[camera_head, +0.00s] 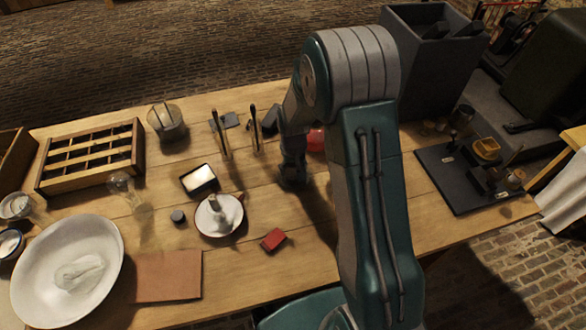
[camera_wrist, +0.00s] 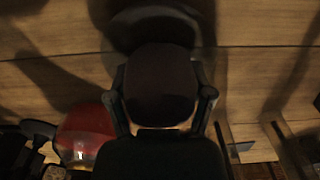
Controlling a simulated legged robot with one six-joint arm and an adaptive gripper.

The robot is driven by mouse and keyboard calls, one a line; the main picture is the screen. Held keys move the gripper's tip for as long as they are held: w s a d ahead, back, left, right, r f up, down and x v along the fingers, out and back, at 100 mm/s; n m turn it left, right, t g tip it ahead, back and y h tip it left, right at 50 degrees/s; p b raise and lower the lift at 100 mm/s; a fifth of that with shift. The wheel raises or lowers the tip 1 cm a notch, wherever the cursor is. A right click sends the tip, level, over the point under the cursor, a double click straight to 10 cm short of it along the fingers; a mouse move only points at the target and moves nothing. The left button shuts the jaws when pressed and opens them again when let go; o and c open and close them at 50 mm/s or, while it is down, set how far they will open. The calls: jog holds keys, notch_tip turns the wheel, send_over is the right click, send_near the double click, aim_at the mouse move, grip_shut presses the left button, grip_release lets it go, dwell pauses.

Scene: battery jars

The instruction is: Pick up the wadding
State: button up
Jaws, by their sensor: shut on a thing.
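A pale, crumpled, soft-looking piece, which looks like the wadding (camera_head: 80,272), lies in a large white basin (camera_head: 38,243) at the left front of the table. My gripper (camera_head: 292,177) is low over the middle of the table, well to the right of the basin. In the wrist view my gripper (camera_wrist: 162,98) is shut on a dark rounded thing (camera_wrist: 160,75) between its two fingers. It is too dark to tell what that thing is. My arm hides part of the table on the right.
A red rounded thing (camera_head: 316,140) is close beside my gripper. Upright rods (camera_head: 254,130), a white dish (camera_head: 218,222) and a red block (camera_head: 273,240) stand nearby. A compartmented wooden tray (camera_head: 90,158) and a clear glass vessel (camera_head: 122,187) are at the left. Bare table lies right of the red block.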

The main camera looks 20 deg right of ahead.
notch_tip(320, 180, up, 2)
jog(key=shift+r, duration=0.25)
jog(key=s+r, duration=1)
jog(key=s, duration=0.4)
jog(key=shift+c, duration=0.7)
